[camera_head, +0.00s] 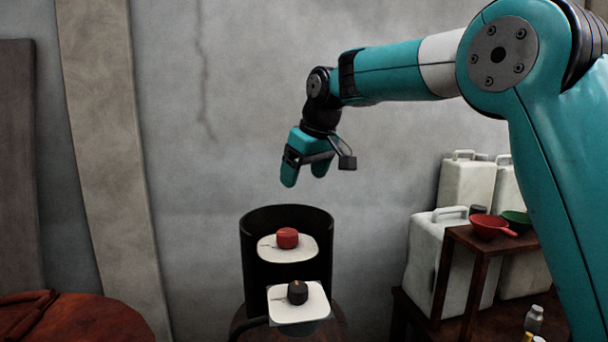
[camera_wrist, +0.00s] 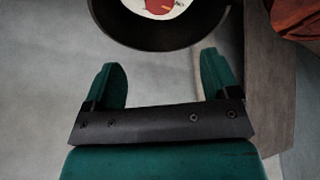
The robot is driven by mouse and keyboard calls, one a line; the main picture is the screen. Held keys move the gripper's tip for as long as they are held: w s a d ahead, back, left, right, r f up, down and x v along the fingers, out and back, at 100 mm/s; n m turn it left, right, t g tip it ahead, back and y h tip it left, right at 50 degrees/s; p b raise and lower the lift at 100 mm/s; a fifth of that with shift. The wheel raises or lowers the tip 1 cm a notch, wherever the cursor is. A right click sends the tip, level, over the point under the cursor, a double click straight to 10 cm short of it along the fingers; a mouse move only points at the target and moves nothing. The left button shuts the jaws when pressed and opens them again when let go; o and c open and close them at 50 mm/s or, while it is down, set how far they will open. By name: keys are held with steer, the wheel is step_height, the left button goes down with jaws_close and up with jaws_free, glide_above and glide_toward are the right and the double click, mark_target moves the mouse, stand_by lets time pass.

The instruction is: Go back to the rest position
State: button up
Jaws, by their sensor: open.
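My gripper (camera_head: 304,176) hangs from my teal arm in the upper middle of the head view, above a dark round vat. Its fingers point down and stand apart with nothing between them. In the wrist view my gripper (camera_wrist: 165,85) also shows two separate teal fingers and an empty gap. The gripper touches nothing that I can see.
The dark vat (camera_head: 256,222) holds a red knob (camera_head: 288,238) on a white plate; a black knob (camera_head: 297,292) sits on a front plate. Right are white canisters (camera_head: 466,185), a red bowl (camera_head: 490,227) and small bottles (camera_head: 534,318). A reddish round surface (camera_head: 90,318) is lower left.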

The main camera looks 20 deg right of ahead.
stand_by(0.4)
steer(key=s+a+f+g+y, duration=0.1)
steer(key=s+f, duration=0.3)
steer(key=s, duration=0.8)
steer(key=s+a+f+n+g, duration=0.1)
steer(key=s+a+f+g, duration=0.1)
steer(key=s, duration=1)
steer(key=s+a+f+g+y, duration=0.1)
steer(key=s+a+f, duration=0.3)
steer(key=s, duration=0.8)
step_height(320, 180, down, 2)
steer(key=shift+s+f+n+y, duration=0.2)
steer(key=shift+n+y, duration=0.1)
steer(key=shift+n, duration=0.1)
steer(key=shift+c, duration=0.4)
